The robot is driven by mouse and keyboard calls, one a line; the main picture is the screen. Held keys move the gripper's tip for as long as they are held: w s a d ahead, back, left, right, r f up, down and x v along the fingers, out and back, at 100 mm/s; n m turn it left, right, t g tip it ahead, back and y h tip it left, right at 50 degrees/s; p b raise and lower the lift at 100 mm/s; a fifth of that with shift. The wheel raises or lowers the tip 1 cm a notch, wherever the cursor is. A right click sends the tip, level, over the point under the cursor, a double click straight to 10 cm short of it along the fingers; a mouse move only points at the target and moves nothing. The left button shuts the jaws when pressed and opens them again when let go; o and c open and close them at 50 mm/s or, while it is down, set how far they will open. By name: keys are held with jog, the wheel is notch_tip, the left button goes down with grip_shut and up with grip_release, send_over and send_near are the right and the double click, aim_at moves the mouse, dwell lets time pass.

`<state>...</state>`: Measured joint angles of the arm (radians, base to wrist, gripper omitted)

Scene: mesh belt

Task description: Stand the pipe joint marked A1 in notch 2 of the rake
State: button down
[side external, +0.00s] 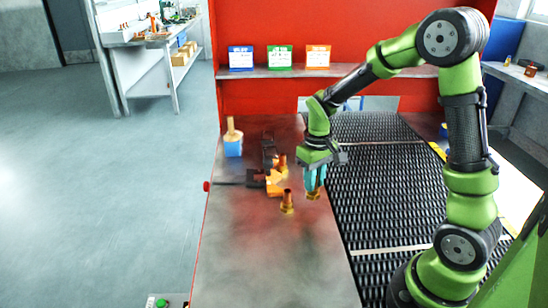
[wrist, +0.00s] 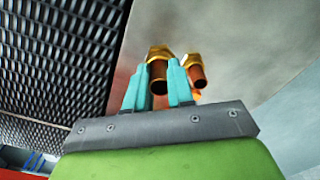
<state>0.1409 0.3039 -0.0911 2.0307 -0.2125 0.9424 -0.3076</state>
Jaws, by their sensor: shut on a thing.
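My gripper (side external: 315,185) has cyan fingers and is shut on a copper pipe joint (side external: 313,195) with a brass collar, low over the right side of the bench. In the wrist view, the held pipe joint (wrist: 158,72) is between the fingers (wrist: 160,85). A second pipe joint (side external: 287,202) stands upright on the bench to the left; one also shows beside the right finger in the wrist view (wrist: 196,71). Another copper piece (side external: 283,162) is by the dark and orange fixture (side external: 273,182), which appears to be the rake. I cannot read any mark or notch number.
A blue box (side external: 233,148) with a tan piece stands at the back left of the bench (side external: 265,265). A dark mesh belt (side external: 385,170) runs along the right. The front of the bench is clear.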

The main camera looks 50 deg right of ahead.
jog(key=w+d, duration=0.1)
jog(key=w, duration=0.6)
jog(key=w+d+f, duration=0.1)
jog(key=w, duration=0.3)
jog(key=shift+w+d, duration=0.3)
jog(key=shift+w+f, duration=0.2)
jog(key=shift+f, duration=1.65)
jog(key=shift+f, duration=0.15)
jog(key=c, duration=1)
grip_release()
